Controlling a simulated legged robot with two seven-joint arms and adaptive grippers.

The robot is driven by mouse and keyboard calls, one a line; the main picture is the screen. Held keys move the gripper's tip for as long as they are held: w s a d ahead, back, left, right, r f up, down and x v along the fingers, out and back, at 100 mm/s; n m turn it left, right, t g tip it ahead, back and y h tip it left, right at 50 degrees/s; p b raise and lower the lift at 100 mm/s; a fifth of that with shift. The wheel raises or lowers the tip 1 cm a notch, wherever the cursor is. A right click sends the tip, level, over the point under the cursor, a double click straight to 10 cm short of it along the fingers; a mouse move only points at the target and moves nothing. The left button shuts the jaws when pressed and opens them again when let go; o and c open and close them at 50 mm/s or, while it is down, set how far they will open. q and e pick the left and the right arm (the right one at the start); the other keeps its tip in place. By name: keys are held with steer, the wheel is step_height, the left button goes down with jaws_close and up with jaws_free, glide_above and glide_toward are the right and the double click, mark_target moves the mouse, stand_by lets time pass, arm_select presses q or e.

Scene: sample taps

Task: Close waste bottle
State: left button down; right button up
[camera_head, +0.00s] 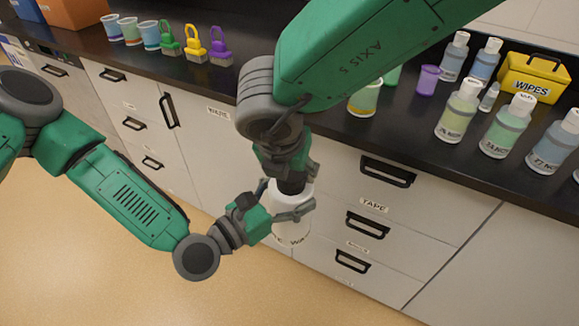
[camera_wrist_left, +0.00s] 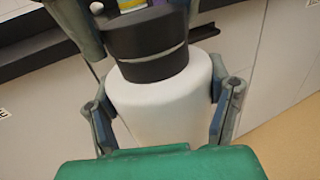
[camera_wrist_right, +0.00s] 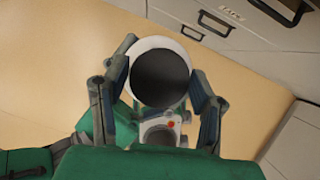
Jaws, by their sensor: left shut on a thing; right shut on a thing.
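The waste bottle (camera_head: 292,228) is white with dark lettering, held upright in the air in front of the drawers. Its black cap (camera_wrist_left: 148,45) sits on top, in line with the bottle; I cannot tell how tightly it is seated. My left gripper (camera_head: 288,207) is shut around the bottle's body from the left, with fingers on both sides in the left wrist view (camera_wrist_left: 163,108). My right gripper (camera_head: 289,168) points down from above, shut on the cap. The right wrist view shows the cap's round top (camera_wrist_right: 160,78) between its fingers; the lower bottle is hidden there.
The black counter (camera_head: 330,135) behind carries several capped bottles (camera_head: 505,125), a yellow wipes box (camera_head: 535,78), a purple cup (camera_head: 427,80), brushes (camera_head: 195,45) and cups (camera_head: 130,32). Drawers with black handles (camera_head: 388,172) stand close behind the bottle. The floor (camera_head: 120,270) is clear.

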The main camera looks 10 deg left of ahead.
steer(key=shift+a+r, duration=0.1)
steer(key=o, duration=0.7)
steer(key=shift+r, duration=2.2)
steer(key=shift+c, duration=0.4)
